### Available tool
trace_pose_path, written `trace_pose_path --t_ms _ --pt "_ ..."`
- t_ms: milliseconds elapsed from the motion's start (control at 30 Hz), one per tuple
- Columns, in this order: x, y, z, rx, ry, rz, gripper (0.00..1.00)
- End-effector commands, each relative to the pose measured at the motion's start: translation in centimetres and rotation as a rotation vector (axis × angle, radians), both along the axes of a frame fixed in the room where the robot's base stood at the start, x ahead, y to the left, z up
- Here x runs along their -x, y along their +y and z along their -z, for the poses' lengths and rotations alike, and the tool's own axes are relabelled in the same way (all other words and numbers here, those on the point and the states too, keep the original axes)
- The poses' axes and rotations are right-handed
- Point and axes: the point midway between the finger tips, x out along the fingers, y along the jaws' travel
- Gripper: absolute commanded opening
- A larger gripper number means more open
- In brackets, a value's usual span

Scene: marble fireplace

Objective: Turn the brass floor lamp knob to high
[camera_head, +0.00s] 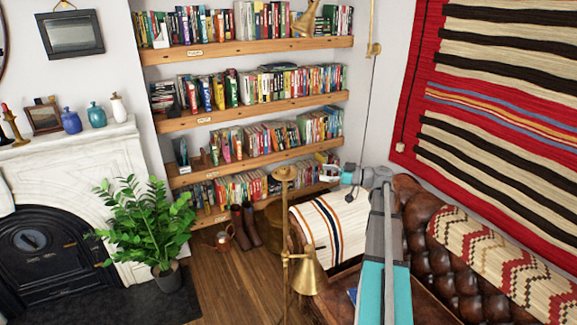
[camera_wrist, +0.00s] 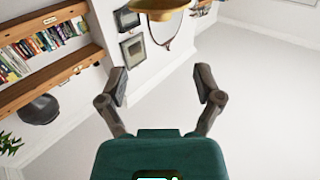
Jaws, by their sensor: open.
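The brass floor lamp (camera_head: 309,275) stands at lower centre in the head view, with an upright pole and a cone-shaped shade hanging on a short side arm. I cannot make out its knob or the knob's setting. My gripper (camera_head: 330,173) is at the end of my raised arm, right of the lamp's pole top in the picture. The wrist view shows my gripper (camera_wrist: 162,85) with its two fingers wide apart and nothing between them. A brass, rounded piece (camera_wrist: 158,8) shows at the top edge beyond the fingers, partly cut off; I cannot tell which lamp part it is.
Bookshelves (camera_head: 255,101) line the wall behind. A brass wall lamp (camera_head: 374,48) hangs at upper centre. A brown leather sofa (camera_head: 418,235) with a striped throw (camera_head: 330,228) is at right. A potted plant (camera_head: 150,225) stands by the fireplace (camera_head: 85,180).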

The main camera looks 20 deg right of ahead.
Motion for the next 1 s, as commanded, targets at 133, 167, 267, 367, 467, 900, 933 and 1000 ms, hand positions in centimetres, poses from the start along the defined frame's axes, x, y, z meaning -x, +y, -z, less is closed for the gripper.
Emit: trace_pose_path --t_ms 133,167,267,367,467,900,933,1000 --pt "0.0 0.1 0.0 0.000 0.001 -0.001 0.84" --pt "0.0 0.1 0.0 0.000 0.002 -0.001 0.84" --pt "-0.2 0.2 0.0 0.000 0.002 -0.001 0.84" --pt "-0.4 0.6 0.0 0.000 0.003 -0.001 0.84" --pt "-0.9 1.2 0.0 0.000 0.003 -0.002 0.84" --pt "-4.8 6.0 0.0 0.000 0.004 -0.004 0.84" --pt "-5.0 6.3 0.0 0.000 0.004 -0.003 0.84" --pt "-5.7 7.2 0.1 0.000 0.004 -0.004 0.84"
